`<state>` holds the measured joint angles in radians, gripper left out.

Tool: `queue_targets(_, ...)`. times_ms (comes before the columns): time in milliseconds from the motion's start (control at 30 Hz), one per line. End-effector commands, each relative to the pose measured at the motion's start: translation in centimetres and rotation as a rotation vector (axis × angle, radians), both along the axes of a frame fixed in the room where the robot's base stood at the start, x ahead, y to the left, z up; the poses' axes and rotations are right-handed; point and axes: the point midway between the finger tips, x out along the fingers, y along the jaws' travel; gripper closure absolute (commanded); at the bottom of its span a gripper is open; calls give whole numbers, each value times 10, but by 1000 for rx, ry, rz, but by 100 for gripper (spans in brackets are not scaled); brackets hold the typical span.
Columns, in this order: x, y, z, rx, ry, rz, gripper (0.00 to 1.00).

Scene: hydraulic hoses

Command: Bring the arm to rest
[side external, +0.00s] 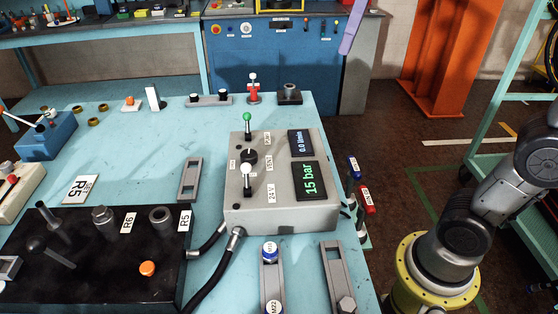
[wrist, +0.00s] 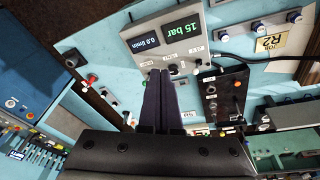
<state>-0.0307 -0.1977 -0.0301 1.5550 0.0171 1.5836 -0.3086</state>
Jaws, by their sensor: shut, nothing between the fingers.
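My gripper (wrist: 160,74) shows in the wrist view with its two dark fingers together and nothing between them. It is above the bench and apart from everything on it; the fingers overlap the grey control box in that view. In the side external view a lavender piece (side external: 352,27), which looks like my fingertips, hangs at the top edge, beyond the box. The grey control box (side external: 235,205) sits on the light blue bench, with displays reading 15 bar and 0.0 l/min. It also shows in the wrist view (wrist: 205,45).
A black block (side external: 90,290) with fittings marked R5 and R6 stands at front left. Black hoses (side external: 215,272) run from the box. An orange post (side external: 455,60) and a blue cabinet (side external: 270,70) stand behind.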

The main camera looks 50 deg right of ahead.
Motion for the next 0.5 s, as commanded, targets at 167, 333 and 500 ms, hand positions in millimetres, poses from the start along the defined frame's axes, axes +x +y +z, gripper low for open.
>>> queue_targets(167,-57,-6,-38,15,-83,-80,100)
queue_targets(333,-96,-10,-91,35,-151,-160,100)
queue_targets(500,-119,-12,-148,57,-195,-235,100)
